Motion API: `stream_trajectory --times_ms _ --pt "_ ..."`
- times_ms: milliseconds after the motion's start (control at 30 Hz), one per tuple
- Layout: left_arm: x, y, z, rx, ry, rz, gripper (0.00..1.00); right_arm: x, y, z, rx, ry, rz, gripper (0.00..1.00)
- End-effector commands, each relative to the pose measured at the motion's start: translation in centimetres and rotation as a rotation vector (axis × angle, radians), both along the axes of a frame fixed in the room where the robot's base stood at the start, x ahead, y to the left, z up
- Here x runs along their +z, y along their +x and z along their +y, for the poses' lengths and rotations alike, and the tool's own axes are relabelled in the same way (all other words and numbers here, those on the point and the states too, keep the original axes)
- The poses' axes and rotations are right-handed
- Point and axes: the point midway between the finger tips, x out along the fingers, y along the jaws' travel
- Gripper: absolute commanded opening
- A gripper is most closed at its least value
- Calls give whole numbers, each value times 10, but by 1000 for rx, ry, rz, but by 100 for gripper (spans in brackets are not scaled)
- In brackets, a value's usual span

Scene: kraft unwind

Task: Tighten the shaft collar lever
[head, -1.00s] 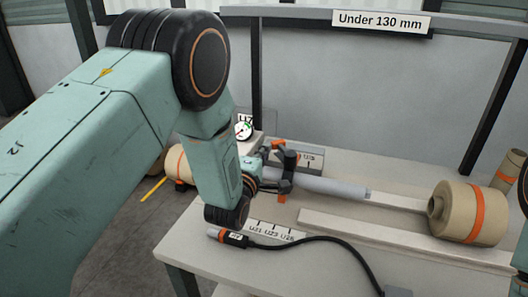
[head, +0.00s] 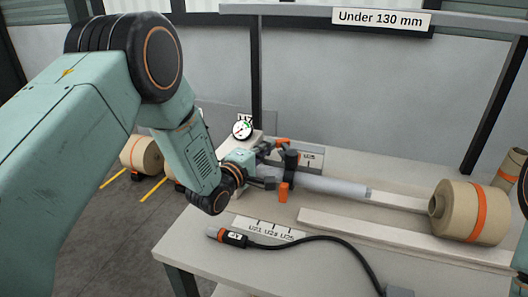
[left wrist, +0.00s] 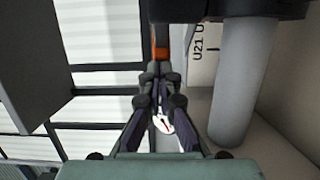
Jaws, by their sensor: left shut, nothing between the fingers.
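The shaft collar (head: 291,160) is a dark ring on the grey shaft (head: 335,187). An orange-tipped lever (head: 283,192) hangs below it at the front, and another orange part shows above it. My left gripper (head: 268,183) is at the left of the collar, shut and empty, its tips close to the orange lever end. In the left wrist view the shut fingers (left wrist: 160,72) point at an orange piece (left wrist: 160,42); I cannot tell whether they touch it. The dark collar edge is at the top there, beside the shaft (left wrist: 240,85). My right gripper is not in view.
A round gauge (head: 242,129) stands behind my left wrist. A kraft roll (head: 470,212) sits at the right of the bench (head: 330,258). A cabled tool (head: 228,237) lies at the front beside a marked plate (head: 268,228). The bench's front middle is mostly clear.

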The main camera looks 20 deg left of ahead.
Motion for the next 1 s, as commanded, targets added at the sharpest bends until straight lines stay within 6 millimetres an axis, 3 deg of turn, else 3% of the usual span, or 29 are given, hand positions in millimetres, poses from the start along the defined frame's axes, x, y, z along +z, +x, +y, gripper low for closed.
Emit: stream_trajectory --times_ms 500,1000 --pt "0 25 -12 -22 0 -2 0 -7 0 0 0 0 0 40" --pt "0 32 -18 -21 0 -1 0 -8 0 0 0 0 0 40"
